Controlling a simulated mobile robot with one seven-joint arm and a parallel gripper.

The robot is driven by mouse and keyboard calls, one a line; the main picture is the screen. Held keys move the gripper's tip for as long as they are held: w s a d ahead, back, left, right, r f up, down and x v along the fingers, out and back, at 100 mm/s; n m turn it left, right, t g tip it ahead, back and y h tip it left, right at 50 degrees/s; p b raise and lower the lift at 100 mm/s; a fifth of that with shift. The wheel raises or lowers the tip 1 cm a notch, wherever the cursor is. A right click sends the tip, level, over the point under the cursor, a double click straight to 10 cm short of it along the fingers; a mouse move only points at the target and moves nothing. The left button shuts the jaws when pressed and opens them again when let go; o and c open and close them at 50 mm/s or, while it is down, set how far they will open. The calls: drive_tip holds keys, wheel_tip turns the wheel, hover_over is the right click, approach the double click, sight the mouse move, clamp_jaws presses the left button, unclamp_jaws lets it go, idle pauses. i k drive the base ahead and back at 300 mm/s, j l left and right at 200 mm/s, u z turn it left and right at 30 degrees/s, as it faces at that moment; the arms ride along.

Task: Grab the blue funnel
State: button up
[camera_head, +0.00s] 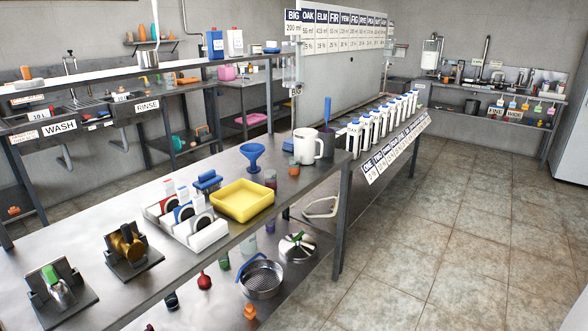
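The blue funnel (252,156) stands on the steel table in the middle of the head view. Its wide cone mouth faces up and its narrow stem points down. It stands behind the yellow tray (243,200) and to the left of the white jug (310,146). The blue funnel is in plain sight with nothing in front of its cone. My gripper does not show in the head view, so its state cannot be seen.
Close to the funnel are a blue-topped item (207,181), a small dark red jar (270,178) and an orange cup (294,168). A white rack (190,222) sits left of the tray. Open tiled floor (460,230) spreads at right.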

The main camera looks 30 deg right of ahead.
sight(252, 159)
drive_tip(key=i+l+u, duration=0.15)
drive_tip(key=l, duration=0.65)
drive_tip(key=i+l+u, duration=0.1)
drive_tip(key=i+l, duration=0.15)
drive_tip(key=l, duration=0.55)
drive_tip(key=i+l+u, duration=0.15)
drive_tip(key=l, duration=0.7)
drive_tip(key=i+l+u, duration=0.15)
drive_tip(key=l, duration=0.7)
drive_tip(key=l+u, duration=0.1)
drive_tip(key=l, duration=0.75)
